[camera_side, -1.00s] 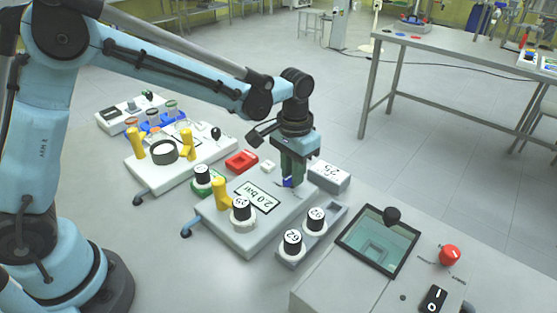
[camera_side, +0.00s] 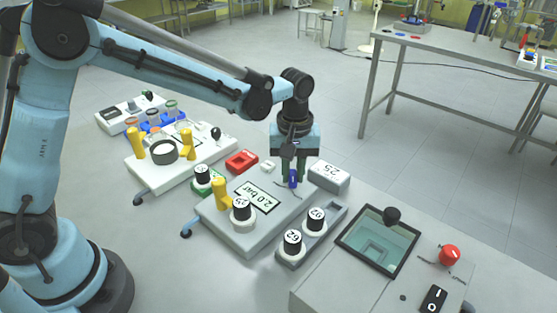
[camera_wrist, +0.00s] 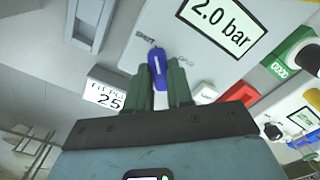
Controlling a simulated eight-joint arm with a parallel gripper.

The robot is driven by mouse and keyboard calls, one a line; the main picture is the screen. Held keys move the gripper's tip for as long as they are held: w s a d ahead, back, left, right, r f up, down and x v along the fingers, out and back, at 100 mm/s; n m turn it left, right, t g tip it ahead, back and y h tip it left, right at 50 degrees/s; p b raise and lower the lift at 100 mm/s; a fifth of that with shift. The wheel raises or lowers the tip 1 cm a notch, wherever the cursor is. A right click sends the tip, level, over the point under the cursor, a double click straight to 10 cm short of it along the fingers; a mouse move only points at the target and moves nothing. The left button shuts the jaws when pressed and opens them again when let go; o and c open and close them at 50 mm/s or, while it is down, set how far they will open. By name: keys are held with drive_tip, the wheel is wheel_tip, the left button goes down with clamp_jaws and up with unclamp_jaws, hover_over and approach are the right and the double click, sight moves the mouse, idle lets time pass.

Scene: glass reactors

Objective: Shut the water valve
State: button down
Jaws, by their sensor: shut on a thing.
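The water valve is a blue knob (camera_side: 293,179) on the grey panel with the "2.0 bar" display (camera_side: 257,196). My gripper (camera_side: 293,173) points down over the panel's back right corner and is shut on the blue knob. It also shows in the wrist view (camera_wrist: 160,82). The fingers hide the knob's sides.
A box marked "25" (camera_side: 329,177) stands close to the right of my gripper. A red tray (camera_side: 241,161) and a small white block (camera_side: 267,167) lie behind.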

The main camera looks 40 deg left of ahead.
sight(293, 175)
drive_tip(key=shift+n, duration=0.5)
drive_tip(key=c, duration=1)
unclamp_jaws()
wheel_tip(293, 175, up, 12)
drive_tip(key=shift+r, duration=0.1)
drive_tip(key=s+a+f+m+t, duration=0.3)
drive_tip(key=s+a+m+t, duration=0.4)
drive_tip(key=s, duration=0.7)
drive_tip(key=a+m, duration=0.2)
drive_tip(key=a, duration=0.1)
drive_tip(key=shift+f, duration=0.3)
